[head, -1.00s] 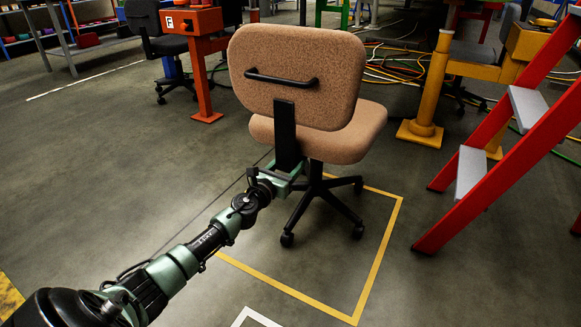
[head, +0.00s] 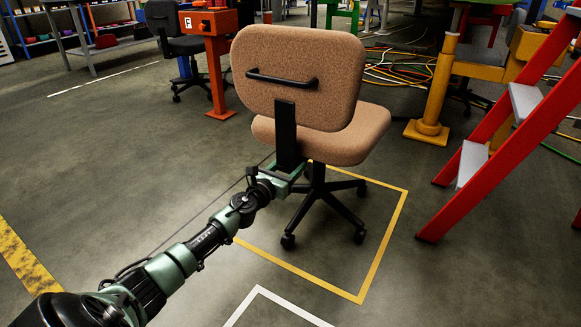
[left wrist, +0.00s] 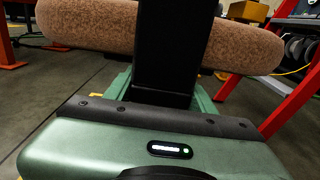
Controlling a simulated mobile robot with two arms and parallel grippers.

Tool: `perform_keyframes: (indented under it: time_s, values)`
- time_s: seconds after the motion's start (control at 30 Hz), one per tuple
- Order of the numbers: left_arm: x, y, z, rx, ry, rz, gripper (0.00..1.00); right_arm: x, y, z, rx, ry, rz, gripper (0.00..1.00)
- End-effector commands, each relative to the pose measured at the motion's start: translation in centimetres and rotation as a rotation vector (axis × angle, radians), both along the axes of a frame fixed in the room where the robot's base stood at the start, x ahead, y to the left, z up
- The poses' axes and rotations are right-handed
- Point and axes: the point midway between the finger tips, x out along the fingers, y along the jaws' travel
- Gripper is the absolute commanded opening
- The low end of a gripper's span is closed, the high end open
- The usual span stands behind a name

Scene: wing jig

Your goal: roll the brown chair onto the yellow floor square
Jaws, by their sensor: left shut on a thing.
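The brown chair (head: 297,80) stands upright with its back toward me. A black handle bar is on its backrest and a black post runs down below it. My left gripper (head: 286,170) is shut on the lower part of that black post, which also fills the middle of the left wrist view (left wrist: 168,50). The yellow floor square (head: 378,252) is an outline on the floor. The chair's near and right casters stand inside the outline, toward its far side. The seat and base hide its far left part. My right gripper is not in view.
A red stepladder (head: 497,138) stands to the right, close to the square. A yellow post (head: 436,85) and cables (head: 395,70) lie beyond. An orange stand (head: 217,70) and a dark chair (head: 182,35) are at the back left. A white floor outline (head: 262,295) is nearer me.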

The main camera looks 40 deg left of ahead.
Motion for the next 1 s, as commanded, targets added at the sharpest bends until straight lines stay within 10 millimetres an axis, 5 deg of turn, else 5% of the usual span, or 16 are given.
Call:
perform_keyframes:
  time_s: [0.17, 0.2, 0.3, 0.67, 1.0]
  values:
    - [-0.1, -0.1, -0.3, 0.001, 0.005, -0.003, 0.0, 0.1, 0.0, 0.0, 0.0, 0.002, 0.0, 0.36]
    - [-0.1, -0.1, -0.3, 0.001, 0.005, -0.003, 0.57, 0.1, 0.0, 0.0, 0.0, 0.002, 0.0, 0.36]
    - [-0.1, -0.1, -0.3, 0.001, 0.004, -0.002, 0.8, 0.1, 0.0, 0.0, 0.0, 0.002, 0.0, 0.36]
    - [-0.3, 0.0, -0.1, 0.0, 0.002, -0.001, 0.8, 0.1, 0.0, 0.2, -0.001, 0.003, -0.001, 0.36]
    - [-5.1, -0.5, -0.1, 0.0, 0.005, -0.001, 0.8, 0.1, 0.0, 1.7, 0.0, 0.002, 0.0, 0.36]
